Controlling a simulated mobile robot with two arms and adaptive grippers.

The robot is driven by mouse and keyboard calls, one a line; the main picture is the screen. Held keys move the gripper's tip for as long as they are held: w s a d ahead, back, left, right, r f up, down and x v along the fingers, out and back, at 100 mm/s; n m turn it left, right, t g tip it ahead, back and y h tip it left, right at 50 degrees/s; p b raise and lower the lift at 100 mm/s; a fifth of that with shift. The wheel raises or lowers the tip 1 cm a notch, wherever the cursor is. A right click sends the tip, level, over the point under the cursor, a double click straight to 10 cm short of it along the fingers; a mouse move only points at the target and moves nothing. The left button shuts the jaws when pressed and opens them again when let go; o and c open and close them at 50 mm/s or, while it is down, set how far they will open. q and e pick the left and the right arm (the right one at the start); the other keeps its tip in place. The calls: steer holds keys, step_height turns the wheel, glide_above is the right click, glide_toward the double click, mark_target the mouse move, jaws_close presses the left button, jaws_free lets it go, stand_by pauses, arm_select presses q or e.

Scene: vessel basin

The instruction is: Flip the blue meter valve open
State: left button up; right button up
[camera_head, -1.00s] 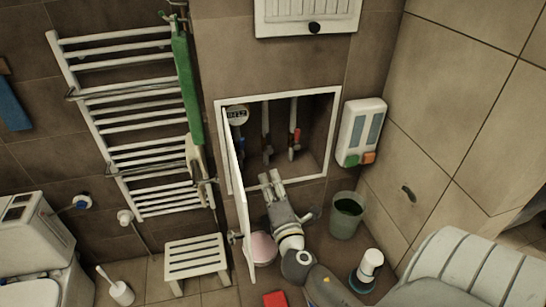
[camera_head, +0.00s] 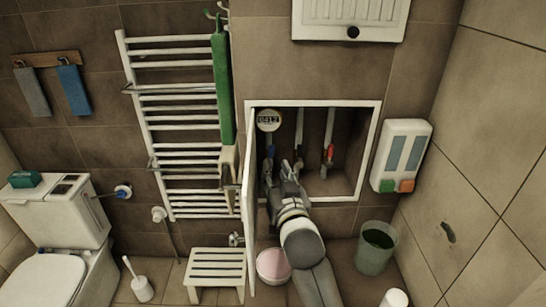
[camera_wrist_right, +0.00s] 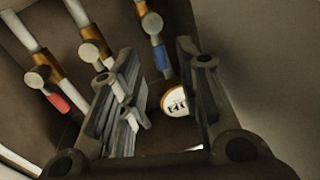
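The blue meter valve (camera_head: 270,152) is a small blue lever on the pipe below the round white meter (camera_head: 268,120), at the left in the wall recess. My right gripper (camera_head: 280,170) reaches into the recess, just below and right of the lever. In the right wrist view, my right gripper (camera_wrist_right: 158,62) is open, with its two fingers apart and nothing held. There the blue lever (camera_wrist_right: 160,56) appears between the fingertips, and the meter (camera_wrist_right: 174,102) shows behind the fingers. I cannot tell whether they touch the lever. My left gripper is not in view.
The white door (camera_head: 248,205) stands open close along the left of my arm. Two other pipes carry valves; the right one has a red lever (camera_head: 331,152). A stool (camera_head: 215,265), a pink basin (camera_head: 273,264) and a bin (camera_head: 376,245) stand below.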

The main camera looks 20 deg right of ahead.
mark_target(271, 157)
steer(key=w, duration=0.3)
steer(key=w+p, duration=0.1)
steer(key=w, duration=0.1)
steer(key=shift+w+d+r, duration=0.1)
steer(key=shift+d, duration=0.25)
steer(key=shift+w, duration=0.8)
steer(key=shift+c, duration=0.4)
